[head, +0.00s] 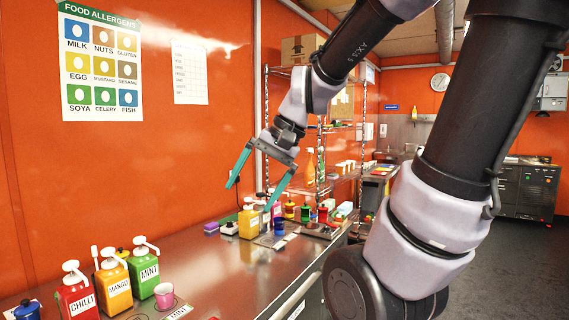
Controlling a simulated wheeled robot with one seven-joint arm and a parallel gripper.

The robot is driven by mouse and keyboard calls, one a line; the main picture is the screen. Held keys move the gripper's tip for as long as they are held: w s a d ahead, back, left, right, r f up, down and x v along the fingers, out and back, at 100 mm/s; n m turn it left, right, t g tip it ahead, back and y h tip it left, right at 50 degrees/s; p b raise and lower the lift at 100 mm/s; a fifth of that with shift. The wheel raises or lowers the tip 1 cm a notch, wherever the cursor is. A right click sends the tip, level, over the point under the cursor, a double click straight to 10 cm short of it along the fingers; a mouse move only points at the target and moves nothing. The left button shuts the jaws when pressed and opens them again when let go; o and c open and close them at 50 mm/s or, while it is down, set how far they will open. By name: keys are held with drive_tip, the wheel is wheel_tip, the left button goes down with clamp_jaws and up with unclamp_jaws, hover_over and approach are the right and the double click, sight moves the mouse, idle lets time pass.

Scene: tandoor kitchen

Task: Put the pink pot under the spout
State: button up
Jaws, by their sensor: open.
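The small pink pot (164,295) stands upright on the steel counter at lower left, just right of the green pump bottle. The green bottle (143,273) is labelled MINT and its spout (148,244) points right, roughly above the pot's left side; I cannot tell the exact alignment. The orange MANGO bottle (114,287) and red CHILLI bottle (77,297) stand to its left, each with a white pump. My gripper (249,198) has two teal fingers spread open and empty. It hangs in the air above the counter, right of and higher than the pot in the picture.
A blue pot (28,311) sits at the lower left edge. A white MINT card (180,311) lies near the pink pot. A yellow pump bottle (248,222), a dark blue pot (279,227) and several colourful bottles stand farther along. The counter (215,265) between is clear.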

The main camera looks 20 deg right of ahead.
drive_tip(key=s+d+r+n+t+h, duration=0.1)
drive_tip(key=s+d+r+t+h, duration=0.1)
drive_tip(key=d+r, duration=0.3)
drive_tip(key=shift+d+t+h, duration=0.6)
drive_tip(key=shift+t, duration=0.3)
